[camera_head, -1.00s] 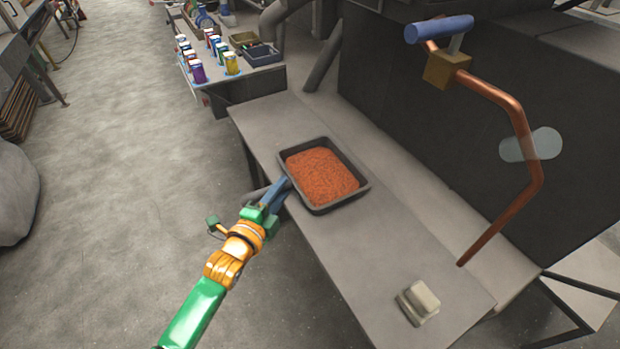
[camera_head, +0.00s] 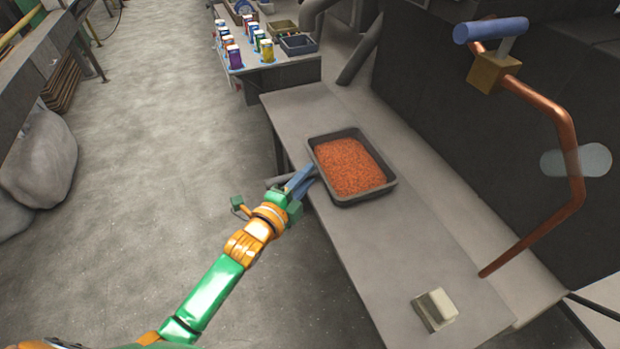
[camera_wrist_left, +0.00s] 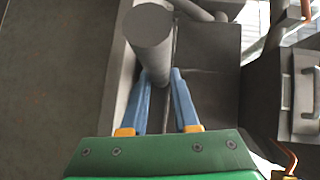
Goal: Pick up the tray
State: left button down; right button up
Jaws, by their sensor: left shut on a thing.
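The dark grey tray (camera_head: 380,192) holds orange-brown granules (camera_head: 348,166). It is over the grey bench top, with its left side close to the bench's left edge. My left gripper (camera_head: 313,172) reaches in from the left, and its blue fingertips are shut on the tray's left rim. The granules are not clearly visible there. I cannot tell whether the tray touches the bench. My right gripper is not in view.
A bent copper pipe (camera_head: 560,120) with a blue handle stands at the right of the bench (camera_head: 400,245). A small pale block (camera_head: 435,308) lies at the near end.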

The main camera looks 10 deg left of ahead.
pick_arm(q)
notch_tip(320, 180, up, 9)
jog(key=p, duration=0.1)
dwell(0.4)
jog(key=shift+f, duration=0.15)
